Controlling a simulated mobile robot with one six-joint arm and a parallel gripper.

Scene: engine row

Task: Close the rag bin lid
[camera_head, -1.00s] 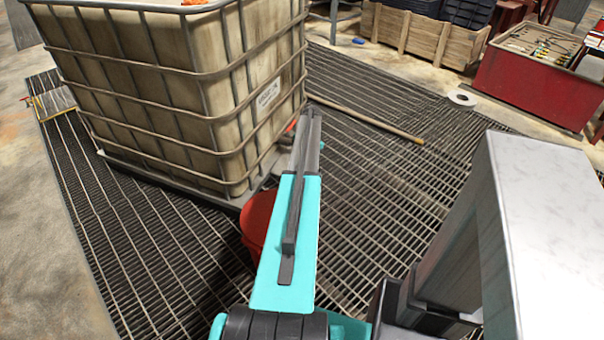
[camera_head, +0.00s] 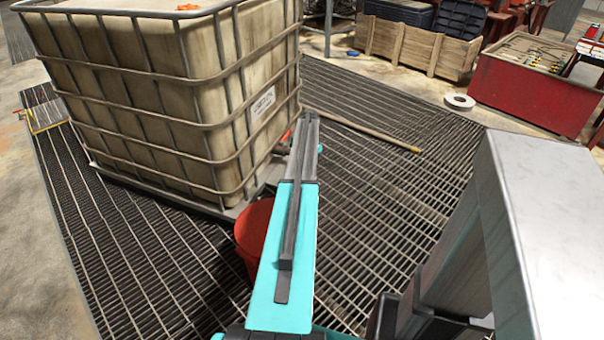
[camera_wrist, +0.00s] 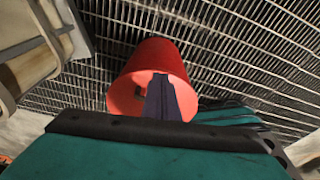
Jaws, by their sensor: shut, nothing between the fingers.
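The red bin (camera_head: 254,227) stands on the floor grating beside the caged tank, and my arm covers its right part in the head view. In the wrist view the bin (camera_wrist: 162,58) is a red cylinder with a paler round end facing the camera. I cannot tell whether that end is a lid or the open mouth; a small dark mark shows on it. My gripper (camera_wrist: 168,92) is shut and empty, its dark fingers overlapping the pale end. Whether they touch it is unclear. The head view hides the fingers behind my arm.
A large caged tank (camera_head: 150,85) stands close left of the bin. A long wooden handle (camera_head: 365,130) lies on the grating behind. A white roll (camera_head: 459,101), a red parts box (camera_head: 530,92) and a wooden crate (camera_head: 400,45) are farther back. Open grating (camera_head: 370,200) lies right of my arm.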

